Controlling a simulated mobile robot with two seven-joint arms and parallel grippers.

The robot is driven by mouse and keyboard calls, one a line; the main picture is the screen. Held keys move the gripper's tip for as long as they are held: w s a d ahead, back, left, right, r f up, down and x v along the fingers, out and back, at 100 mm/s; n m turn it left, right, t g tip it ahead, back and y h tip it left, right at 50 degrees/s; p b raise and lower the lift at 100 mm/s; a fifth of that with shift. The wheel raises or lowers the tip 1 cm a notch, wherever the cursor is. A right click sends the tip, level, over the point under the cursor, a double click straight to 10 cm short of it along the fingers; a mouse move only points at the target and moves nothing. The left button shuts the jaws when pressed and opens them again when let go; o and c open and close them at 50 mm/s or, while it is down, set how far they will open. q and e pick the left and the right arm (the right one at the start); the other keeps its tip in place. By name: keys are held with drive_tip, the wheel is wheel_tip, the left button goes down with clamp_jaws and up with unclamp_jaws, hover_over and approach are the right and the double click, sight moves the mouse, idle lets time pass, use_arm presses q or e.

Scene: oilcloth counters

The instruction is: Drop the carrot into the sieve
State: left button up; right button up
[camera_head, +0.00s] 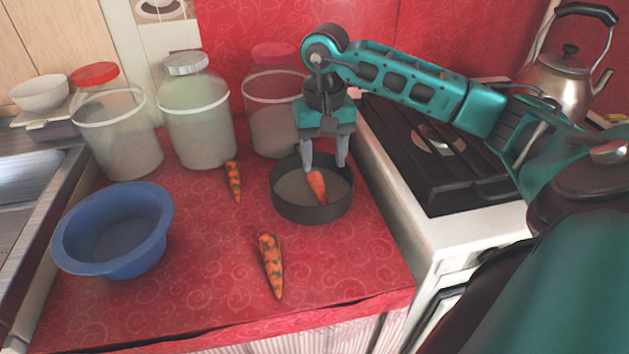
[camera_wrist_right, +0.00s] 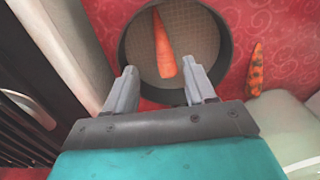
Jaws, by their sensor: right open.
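A round dark-rimmed sieve (camera_head: 312,211) with a mesh bottom stands on the red counter, left of the stove. A plain orange carrot (camera_head: 317,187) lies inside it; in the right wrist view the carrot (camera_wrist_right: 164,47) rests on the mesh of the sieve (camera_wrist_right: 201,22). My right gripper (camera_head: 325,166) is above the sieve, its fingers apart on either side of the carrot's near end in the picture. In the right wrist view the fingers (camera_wrist_right: 160,90) are open with nothing between them. My left gripper is not in view.
Two dark-spotted carrots lie on the red cloth, one behind (camera_head: 233,181) and one in front (camera_head: 270,265). A blue bowl (camera_head: 112,229) stands at left. Several lidded jars (camera_head: 197,118) line the back. A stove (camera_head: 437,150) with a kettle (camera_head: 566,80) is at right.

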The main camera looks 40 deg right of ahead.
wheel_tip(320, 180, up, 10)
drive_tip(key=p, duration=0.1)
drive_tip(key=shift+f, duration=0.25)
drive_tip(key=shift+s, duration=0.1)
